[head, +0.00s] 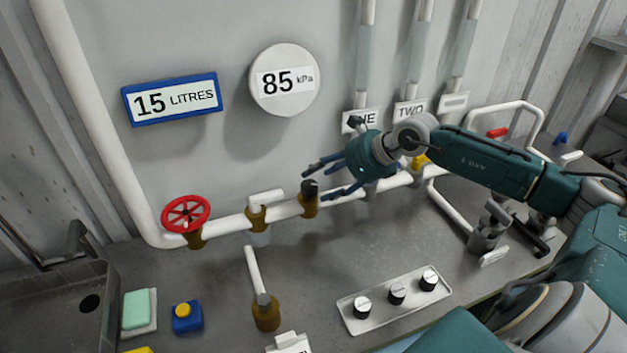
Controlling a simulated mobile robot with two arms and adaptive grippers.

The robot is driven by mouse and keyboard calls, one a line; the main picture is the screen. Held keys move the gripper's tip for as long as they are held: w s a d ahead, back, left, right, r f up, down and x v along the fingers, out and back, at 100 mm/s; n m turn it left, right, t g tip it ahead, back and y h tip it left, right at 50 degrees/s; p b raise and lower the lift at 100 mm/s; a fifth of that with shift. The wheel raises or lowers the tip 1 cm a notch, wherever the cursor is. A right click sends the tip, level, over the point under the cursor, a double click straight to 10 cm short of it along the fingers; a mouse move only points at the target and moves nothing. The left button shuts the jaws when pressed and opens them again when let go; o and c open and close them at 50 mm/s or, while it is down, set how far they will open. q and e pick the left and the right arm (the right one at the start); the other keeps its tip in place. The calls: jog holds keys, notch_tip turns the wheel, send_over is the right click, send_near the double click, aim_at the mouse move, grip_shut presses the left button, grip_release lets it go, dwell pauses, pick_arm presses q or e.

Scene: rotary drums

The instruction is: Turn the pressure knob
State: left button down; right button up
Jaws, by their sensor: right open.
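A dark knob (310,189) stands on a brass fitting on the white horizontal pipe, below the round gauge (284,80) that reads 85 kPa. My right gripper (318,182) reaches in from the right with its dark blue fingers apart. Its fingertips are close to the knob, one above and one below it in the picture; I cannot tell whether they touch it. Several black-and-silver knobs (397,294) sit on a pale panel on the bench; their labels are too small to read. My left gripper is not in view.
A red handwheel (186,214) and a white-handled valve (258,214) sit on the pipe to the left. A white lever on a brass base (265,312) rises from the bench. A blue sign (172,98) reads 15 litres. The bench centre (330,255) is clear.

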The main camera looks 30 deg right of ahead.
aim_at(311, 184)
jog(key=p+x, duration=0.1)
jog(key=x, duration=0.2)
jog(key=shift+w+a, duration=0.15)
jog(key=shift+w, duration=0.1)
jog(key=shift+w+a+f, duration=0.1)
jog(key=shift+w+f, duration=0.1)
jog(key=shift+f, duration=0.25)
jog(key=shift+r, duration=0.1)
jog(key=c, duration=1.1)
